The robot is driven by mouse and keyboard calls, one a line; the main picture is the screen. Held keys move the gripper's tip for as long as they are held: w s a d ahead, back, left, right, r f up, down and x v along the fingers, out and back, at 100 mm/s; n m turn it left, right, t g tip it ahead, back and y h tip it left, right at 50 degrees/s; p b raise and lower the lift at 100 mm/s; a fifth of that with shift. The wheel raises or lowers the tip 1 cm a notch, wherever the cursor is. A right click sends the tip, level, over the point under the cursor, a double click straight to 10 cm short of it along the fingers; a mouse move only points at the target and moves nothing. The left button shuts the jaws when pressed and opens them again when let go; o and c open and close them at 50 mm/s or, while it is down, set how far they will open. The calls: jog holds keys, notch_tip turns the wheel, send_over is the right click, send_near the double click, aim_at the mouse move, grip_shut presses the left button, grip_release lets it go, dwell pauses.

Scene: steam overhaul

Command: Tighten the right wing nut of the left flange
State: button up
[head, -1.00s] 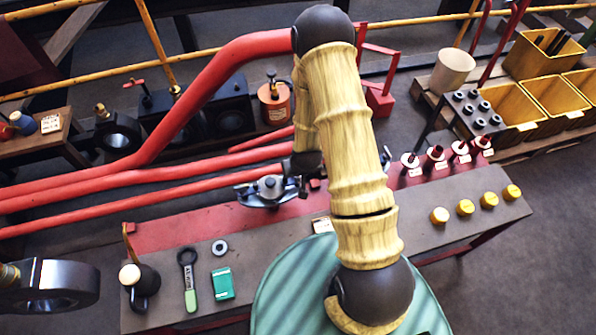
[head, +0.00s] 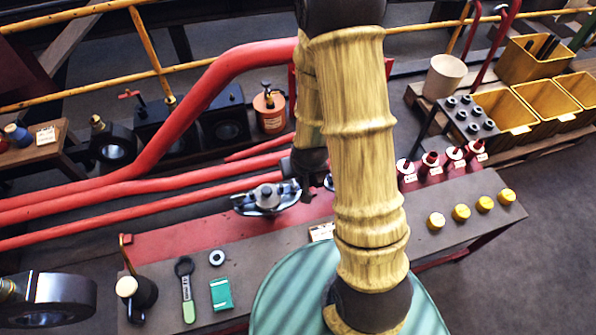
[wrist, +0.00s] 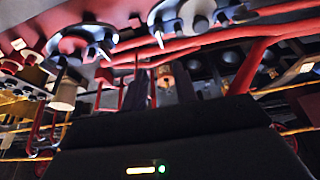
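The left flange (head: 265,199) is a grey metal fitting at the end of a red pipe on the bench. It also shows in the wrist view (wrist: 193,17), at the top. Its wing nuts are small and hard to make out; the right one lies on the side nearer my gripper. My gripper (head: 306,187) is just right of this flange, above the bench and apart from it. In the wrist view two dark fingers stand apart with a gap between them (wrist: 161,86), and nothing is held. A second flange (wrist: 82,40) shows there too; my arm mostly hides it in the head view.
Red pipes (head: 140,190) run left from the flange. On the bench are a dark mug (head: 141,297), a green-handled wrench (head: 187,300), a green box (head: 221,293) and several yellow caps (head: 461,213). Red-topped fittings (head: 430,162) stand to the right.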

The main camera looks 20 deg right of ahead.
jog(key=shift+p+v, duration=1.3)
jog(key=shift+p, duration=0.85)
jog(key=shift+w, duration=0.1)
jog(key=s+r+g, duration=0.1)
jog(key=s+r, duration=0.2)
jog(key=r, duration=0.6)
jog(key=s+r+g, duration=0.1)
jog(key=s+r, duration=0.3)
jog(key=r, duration=0.4)
jog(key=shift+r, duration=0.35)
jog(key=shift+s, duration=0.1)
